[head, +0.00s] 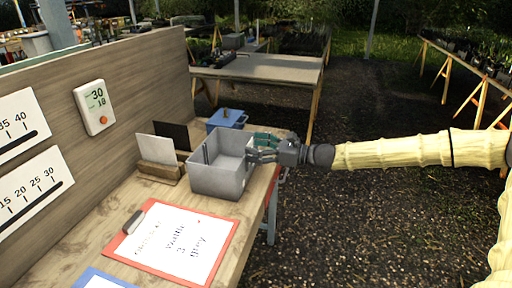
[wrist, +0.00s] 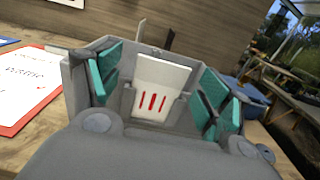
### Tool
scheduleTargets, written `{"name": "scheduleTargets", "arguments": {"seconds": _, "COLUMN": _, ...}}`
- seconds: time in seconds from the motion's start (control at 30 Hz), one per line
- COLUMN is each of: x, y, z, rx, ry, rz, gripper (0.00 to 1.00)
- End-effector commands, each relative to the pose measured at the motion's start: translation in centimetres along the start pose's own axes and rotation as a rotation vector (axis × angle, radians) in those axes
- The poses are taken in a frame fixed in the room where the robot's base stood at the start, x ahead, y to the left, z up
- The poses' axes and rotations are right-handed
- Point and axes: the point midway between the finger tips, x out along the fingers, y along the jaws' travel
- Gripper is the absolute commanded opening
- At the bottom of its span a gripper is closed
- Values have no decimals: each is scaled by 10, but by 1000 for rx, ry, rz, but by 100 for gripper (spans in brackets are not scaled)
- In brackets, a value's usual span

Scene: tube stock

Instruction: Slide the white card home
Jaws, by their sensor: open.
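A white card with red stripes (wrist: 162,82) shows in the wrist view. It stands upright between my open fingers, its lower sides bordered by grey pieces; its bottom edge is hidden. A grey open box (head: 215,180) stands on the bench, and its wall (wrist: 75,88) shows in the wrist view. My gripper (head: 253,150) is at the box's right side, fingers pointing left. Its teal pads (wrist: 163,65) are apart on either side of the striped card, with no clear contact. A plain white card (head: 156,149) stands in a wooden holder (head: 159,172) left of the box.
A black card (head: 174,134) stands by the holder. A blue container (head: 227,118) is behind the box. A red clipboard (head: 178,243) with a written sheet lies in front. A wooden panel (head: 130,75) with a display (head: 94,107) bounds the bench's left side.

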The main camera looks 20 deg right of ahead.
Motion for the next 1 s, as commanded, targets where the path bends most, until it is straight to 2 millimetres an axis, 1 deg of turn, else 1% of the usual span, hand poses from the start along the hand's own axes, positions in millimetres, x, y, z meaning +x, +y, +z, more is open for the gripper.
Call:
{"name": "scheduleTargets", "arguments": {"seconds": 0.17, "x": -4, "y": 0, "z": 0, "rx": -1, "ry": 0, "rz": 0, "gripper": 78}}
{"name": "scheduleTargets", "arguments": {"seconds": 0.27, "x": -13, "y": -1, "z": 1, "rx": 0, "ry": -2, "rz": -2, "gripper": 78}}
{"name": "scheduleTargets", "arguments": {"seconds": 0.7, "x": -76, "y": -1, "z": 1, "rx": 0, "ry": -3, "rz": -2, "gripper": 78}}
{"name": "scheduleTargets", "arguments": {"seconds": 1.0, "x": -108, "y": -1, "z": 1, "rx": 0, "ry": -2, "rz": -2, "gripper": 78}}
